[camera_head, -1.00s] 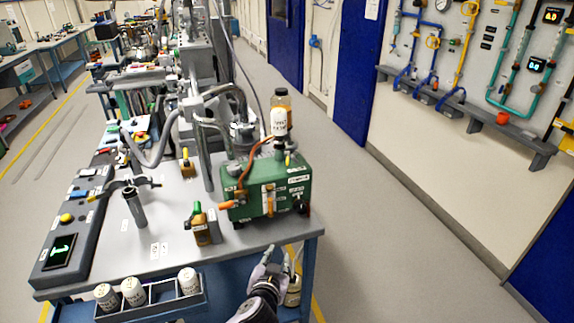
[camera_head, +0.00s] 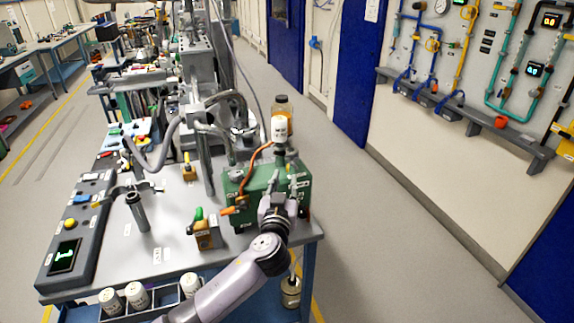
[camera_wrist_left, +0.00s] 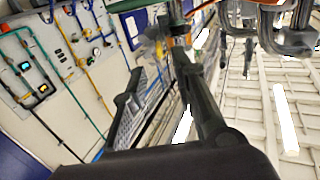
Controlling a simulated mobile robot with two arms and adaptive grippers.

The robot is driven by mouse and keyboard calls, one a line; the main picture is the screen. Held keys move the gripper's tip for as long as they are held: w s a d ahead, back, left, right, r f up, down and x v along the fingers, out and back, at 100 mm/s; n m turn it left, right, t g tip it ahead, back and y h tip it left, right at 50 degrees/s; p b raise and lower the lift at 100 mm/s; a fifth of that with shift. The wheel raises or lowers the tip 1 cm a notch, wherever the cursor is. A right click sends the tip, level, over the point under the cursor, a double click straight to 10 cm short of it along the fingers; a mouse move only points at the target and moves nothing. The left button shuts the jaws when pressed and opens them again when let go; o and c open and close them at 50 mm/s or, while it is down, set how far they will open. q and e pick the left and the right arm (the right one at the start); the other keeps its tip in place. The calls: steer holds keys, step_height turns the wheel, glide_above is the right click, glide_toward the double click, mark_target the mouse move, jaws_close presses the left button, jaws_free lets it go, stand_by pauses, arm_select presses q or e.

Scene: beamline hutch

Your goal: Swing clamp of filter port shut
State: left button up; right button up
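A grey upright tube (camera_head: 138,212) with a curved dark swing arm (camera_head: 130,187) at its top stands at the left of the bench; this looks like the filter port and its clamp. I cannot tell from here whether the clamp is shut. My left gripper (camera_head: 284,182) is in front of the green pump box (camera_head: 246,186), well right of the tube, and hides part of the box. In the left wrist view its two dark fingers (camera_wrist_left: 162,75) are spread apart with nothing held between them. My right gripper is in neither view.
A bottle with a white label (camera_head: 279,127) stands above the pump. A small block with a green top (camera_head: 205,231) sits near the front edge. White jars (camera_head: 137,296) stand in a front rack. A control panel (camera_head: 64,258) lies at the left. Floor to the right is clear.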

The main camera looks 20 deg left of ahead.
mark_target(287, 169)
arm_select(q)
steer(key=w, duration=0.4)
steer(key=w+a+p, duration=0.1)
steer(key=w, duration=0.1)
steer(key=shift+c, duration=0.3)
jaws_close()
stand_by(0.6)
